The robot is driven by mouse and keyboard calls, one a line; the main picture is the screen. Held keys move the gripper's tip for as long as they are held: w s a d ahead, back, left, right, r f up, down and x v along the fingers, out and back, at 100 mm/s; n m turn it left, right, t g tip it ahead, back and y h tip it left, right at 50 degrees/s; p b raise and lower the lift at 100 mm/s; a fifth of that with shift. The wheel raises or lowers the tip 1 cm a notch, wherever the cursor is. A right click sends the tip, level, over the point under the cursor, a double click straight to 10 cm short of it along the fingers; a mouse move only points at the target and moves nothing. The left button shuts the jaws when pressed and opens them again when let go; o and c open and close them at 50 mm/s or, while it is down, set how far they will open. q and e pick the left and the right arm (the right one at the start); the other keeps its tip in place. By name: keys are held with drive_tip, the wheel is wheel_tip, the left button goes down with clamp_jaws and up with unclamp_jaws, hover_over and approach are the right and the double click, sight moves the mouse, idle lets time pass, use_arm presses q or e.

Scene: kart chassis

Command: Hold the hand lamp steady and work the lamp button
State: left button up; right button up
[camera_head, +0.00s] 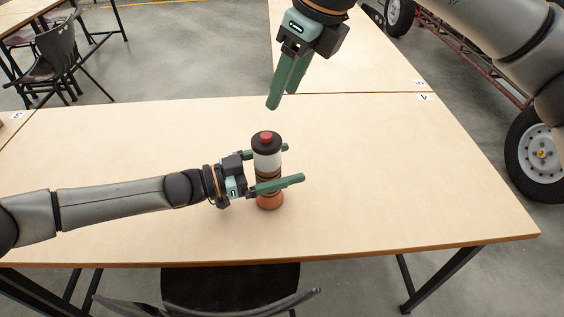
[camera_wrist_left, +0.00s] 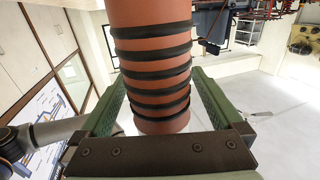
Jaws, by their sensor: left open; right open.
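The hand lamp (camera_head: 267,158) stands upright on the table, with an orange-brown base, dark grip rings, a pale upper section and a black cap. The red lamp button (camera_head: 266,134) is on top of the cap. My left gripper (camera_head: 275,168) is open, with its green fingers on either side of the lamp's body. In the left wrist view the ringed lamp body (camera_wrist_left: 152,62) stands between the open fingers (camera_wrist_left: 160,105), with gaps visible at the sides. My right gripper (camera_head: 281,100) is above and behind the lamp, pointing down, empty; its fingers look close together.
The wooden table (camera_head: 400,190) is otherwise clear around the lamp. A dark chair (camera_head: 230,288) stands at its front edge. More tables and a chair (camera_head: 58,50) are behind at left. A kart wheel (camera_head: 540,155) is on the floor at right.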

use_arm(q)
clamp_jaws()
use_arm(e)
clamp_jaws()
idle(0.9)
idle(1.4)
